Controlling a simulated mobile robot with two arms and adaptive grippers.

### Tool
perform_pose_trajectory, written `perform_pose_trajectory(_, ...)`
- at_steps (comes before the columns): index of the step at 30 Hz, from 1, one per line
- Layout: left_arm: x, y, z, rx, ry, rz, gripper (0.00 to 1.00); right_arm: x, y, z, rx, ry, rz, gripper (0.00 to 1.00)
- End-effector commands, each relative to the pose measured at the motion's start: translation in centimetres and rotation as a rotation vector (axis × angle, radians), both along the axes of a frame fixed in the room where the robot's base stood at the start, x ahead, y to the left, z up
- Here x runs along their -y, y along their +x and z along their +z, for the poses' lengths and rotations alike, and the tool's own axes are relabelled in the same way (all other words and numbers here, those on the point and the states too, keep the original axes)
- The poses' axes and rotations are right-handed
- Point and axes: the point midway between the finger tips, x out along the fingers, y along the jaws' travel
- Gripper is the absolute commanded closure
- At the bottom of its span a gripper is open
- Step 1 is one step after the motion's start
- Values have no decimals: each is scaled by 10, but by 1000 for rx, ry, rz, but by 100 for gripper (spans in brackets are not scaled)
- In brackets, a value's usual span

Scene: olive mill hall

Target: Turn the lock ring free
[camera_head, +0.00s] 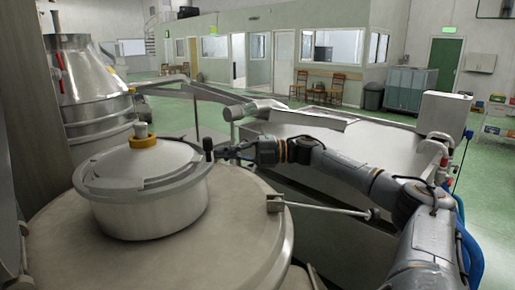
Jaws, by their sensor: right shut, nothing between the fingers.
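A round steel lid (105,168) sits on a short cylindrical neck (150,214) on top of a large steel vessel (245,235). A yellow ring (143,142) circles the base of the pale knob (140,129) at the lid's middle. A small dark upright grip (208,146) stands at the lid's right edge. I cannot tell which of these parts is the lock ring. My right gripper (221,153) is shut and empty, right beside the dark grip; whether they touch is unclear. My left gripper is out of view.
A rod with a round end (373,214) juts right from a bracket on the vessel's rim. A wide steel trough (340,150) lies behind my right arm. A conical steel vessel (82,85) stands at the back left. Green floor lies open beyond.

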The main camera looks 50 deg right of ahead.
Motion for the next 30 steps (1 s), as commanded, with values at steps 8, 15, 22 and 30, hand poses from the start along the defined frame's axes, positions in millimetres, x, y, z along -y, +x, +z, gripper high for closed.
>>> perform_pose_trajectory(8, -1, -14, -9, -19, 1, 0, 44, 35, -3, -2, 3, 3, 4, 100)
perform_pose_trajectory(15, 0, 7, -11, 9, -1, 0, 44, 72, -7, -2, 0, 4, 6, 100)
perform_pose_trajectory(22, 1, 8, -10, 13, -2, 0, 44, 92, -9, -2, -2, 1, 7, 100)
perform_pose_trajectory(30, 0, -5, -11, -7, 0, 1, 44, 96, -10, -4, -8, 0, 11, 100)
